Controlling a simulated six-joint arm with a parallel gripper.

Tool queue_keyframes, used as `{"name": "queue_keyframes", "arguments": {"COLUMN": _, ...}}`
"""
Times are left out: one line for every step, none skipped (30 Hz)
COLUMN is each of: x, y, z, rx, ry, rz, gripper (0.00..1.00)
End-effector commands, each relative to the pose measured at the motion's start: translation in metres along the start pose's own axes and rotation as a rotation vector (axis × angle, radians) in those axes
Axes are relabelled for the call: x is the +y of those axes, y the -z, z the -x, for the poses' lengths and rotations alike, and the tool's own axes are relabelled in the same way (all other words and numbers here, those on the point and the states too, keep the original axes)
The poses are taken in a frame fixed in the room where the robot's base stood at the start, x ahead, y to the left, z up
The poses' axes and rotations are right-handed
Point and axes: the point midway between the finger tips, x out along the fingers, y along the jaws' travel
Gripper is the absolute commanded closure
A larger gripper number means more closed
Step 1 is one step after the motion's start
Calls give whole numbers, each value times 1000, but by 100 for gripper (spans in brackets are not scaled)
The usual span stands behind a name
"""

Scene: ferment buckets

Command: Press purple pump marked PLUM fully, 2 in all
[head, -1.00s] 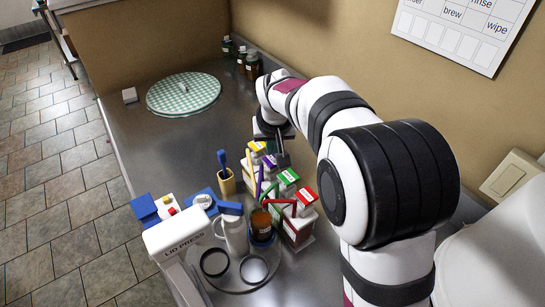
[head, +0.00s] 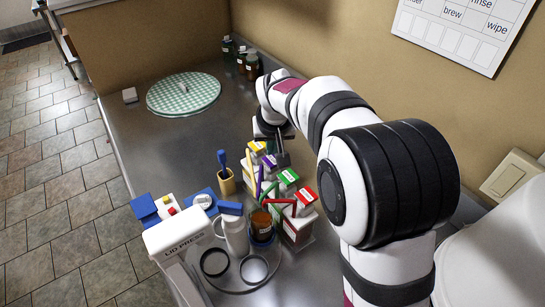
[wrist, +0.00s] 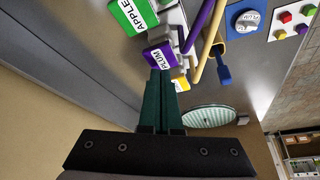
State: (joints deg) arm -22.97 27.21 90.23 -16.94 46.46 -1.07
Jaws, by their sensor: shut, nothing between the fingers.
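The purple pump marked PLUM (wrist: 160,55) is just beyond my fingertips in the wrist view. Its purple top also shows in the head view (head: 270,162), between the yellow and green pumps. My gripper (wrist: 160,73) is shut and empty. Its dark green fingers point at the purple top, and their tips overlap its near edge in the wrist view. I cannot tell whether they touch it or how far down the pump is. In the head view my gripper (head: 283,159) is beside the purple top, partly hidden by my arm.
A green pump marked APPLE (wrist: 135,15) and a yellow pump (head: 257,147) flank the purple one. A red pump (head: 304,197) stands nearer.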

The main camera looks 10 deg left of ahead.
Motion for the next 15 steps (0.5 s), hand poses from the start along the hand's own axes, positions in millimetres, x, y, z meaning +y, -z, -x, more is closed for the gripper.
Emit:
{"name": "queue_keyframes", "arguments": {"x": 0, "y": 0, "z": 0, "rx": 0, "ry": 0, "rz": 0, "gripper": 100}}
{"name": "queue_keyframes", "arguments": {"x": 0, "y": 0, "z": 0, "rx": 0, "ry": 0, "rz": 0, "gripper": 100}}
{"name": "queue_keyframes", "arguments": {"x": 0, "y": 0, "z": 0, "rx": 0, "ry": 0, "rz": 0, "gripper": 100}}
{"name": "queue_keyframes", "arguments": {"x": 0, "y": 0, "z": 0, "rx": 0, "ry": 0, "rz": 0, "gripper": 100}}
{"name": "queue_keyframes", "arguments": {"x": 0, "y": 0, "z": 0, "rx": 0, "ry": 0, "rz": 0, "gripper": 100}}
{"name": "queue_keyframes", "arguments": {"x": 0, "y": 0, "z": 0, "rx": 0, "ry": 0, "rz": 0, "gripper": 100}}
{"name": "queue_keyframes", "arguments": {"x": 0, "y": 0, "z": 0, "rx": 0, "ry": 0, "rz": 0, "gripper": 100}}
{"name": "queue_keyframes", "arguments": {"x": 0, "y": 0, "z": 0, "rx": 0, "ry": 0, "rz": 0, "gripper": 100}}
{"name": "queue_keyframes", "arguments": {"x": 0, "y": 0, "z": 0, "rx": 0, "ry": 0, "rz": 0, "gripper": 100}}
{"name": "queue_keyframes", "arguments": {"x": 0, "y": 0, "z": 0, "rx": 0, "ry": 0, "rz": 0, "gripper": 100}}
{"name": "queue_keyframes", "arguments": {"x": 0, "y": 0, "z": 0, "rx": 0, "ry": 0, "rz": 0, "gripper": 100}}
{"name": "queue_keyframes", "arguments": {"x": 0, "y": -1, "z": -1, "rx": -1, "ry": 0, "rz": 0, "gripper": 100}}
{"name": "queue_keyframes", "arguments": {"x": 0, "y": -1, "z": -2, "rx": -1, "ry": 0, "rz": 0, "gripper": 100}}
{"name": "queue_keyframes", "arguments": {"x": 0, "y": -2, "z": -3, "rx": -1, "ry": 0, "rz": 0, "gripper": 100}}
{"name": "queue_keyframes", "arguments": {"x": 0, "y": -2, "z": -5, "rx": -1, "ry": 0, "rz": 0, "gripper": 100}}
